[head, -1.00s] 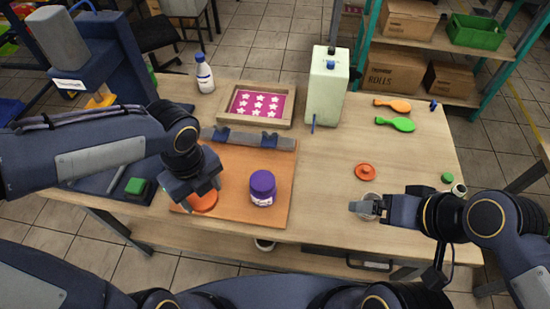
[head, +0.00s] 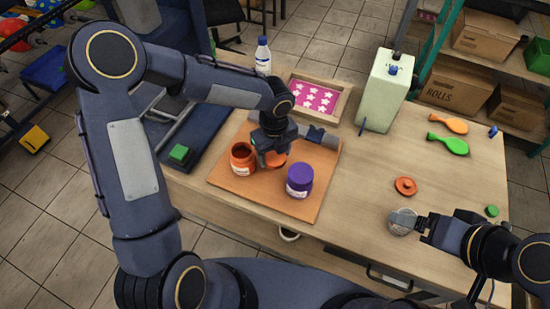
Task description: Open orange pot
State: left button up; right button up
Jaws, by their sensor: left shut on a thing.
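The orange pot (head: 243,159) stands upright on the orange-brown board, left of the purple pot (head: 299,181). Its top looks open, with a dark mouth showing. My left gripper (head: 272,155) is just right of the orange pot and is shut on an orange lid (head: 274,160), apart from the pot's mouth. The fingers partly hide the lid. My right gripper (head: 412,224) is at the table's front right, at a small clear round jar (head: 402,221). Whether its fingers are closed on the jar is unclear.
An orange disc (head: 405,186) lies on the table at right.

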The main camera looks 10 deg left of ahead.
aim_at(275, 156)
pick_arm(q)
jog(key=shift+w+f, duration=0.1)
jog(key=shift+f, duration=1.6)
jog(key=shift+f, duration=0.15)
jog(key=o, duration=0.8)
